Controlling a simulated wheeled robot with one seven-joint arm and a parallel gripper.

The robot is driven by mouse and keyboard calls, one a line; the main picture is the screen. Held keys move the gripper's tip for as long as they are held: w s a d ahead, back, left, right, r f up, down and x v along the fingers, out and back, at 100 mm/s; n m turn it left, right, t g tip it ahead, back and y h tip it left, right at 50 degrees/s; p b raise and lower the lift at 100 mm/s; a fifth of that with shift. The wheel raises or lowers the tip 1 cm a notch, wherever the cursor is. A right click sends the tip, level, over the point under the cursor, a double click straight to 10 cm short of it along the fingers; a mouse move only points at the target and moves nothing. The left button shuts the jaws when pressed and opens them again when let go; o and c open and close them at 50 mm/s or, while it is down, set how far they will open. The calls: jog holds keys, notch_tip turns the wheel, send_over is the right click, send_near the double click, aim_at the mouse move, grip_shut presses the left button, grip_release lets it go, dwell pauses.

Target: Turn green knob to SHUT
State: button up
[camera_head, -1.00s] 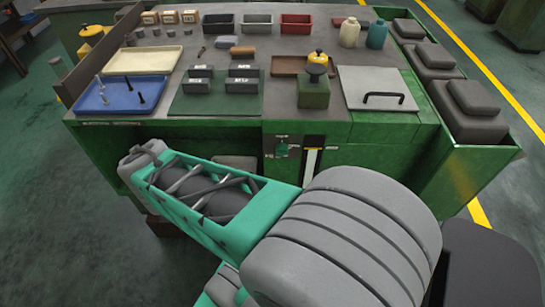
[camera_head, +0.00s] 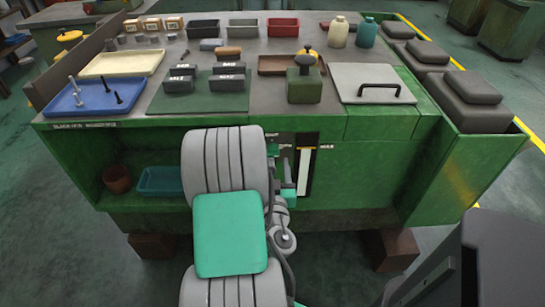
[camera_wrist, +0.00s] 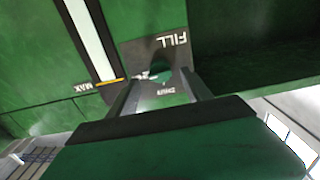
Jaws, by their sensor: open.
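The green knob (camera_wrist: 160,72) shows in the wrist view on a dark panel (camera_wrist: 140,48) on the green machine front. The panel bears a FILL label, turned over in this view, and a second label between my fingers that looks like SHUT. My gripper (camera_wrist: 162,84) is open, its two fingers on either side of the knob area. I cannot tell whether they touch the knob or exactly where the knob points. In the head view my arm hides most of the panel and the knob.
A white level gauge (camera_head: 304,170) marked MAX stands right of my arm, close to the panel. Above is the bench top with a grey lid (camera_head: 370,84), a blue tray (camera_head: 95,97) and a green block (camera_head: 304,86). An open shelf (camera_head: 150,150) lies left of my arm.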

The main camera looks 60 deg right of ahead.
aim_at(272, 152)
jog(key=shift+p+x, duration=0.4)
jog(key=shift+x, duration=1.6)
jog(key=shift+c, duration=0.5)
grip_shut()
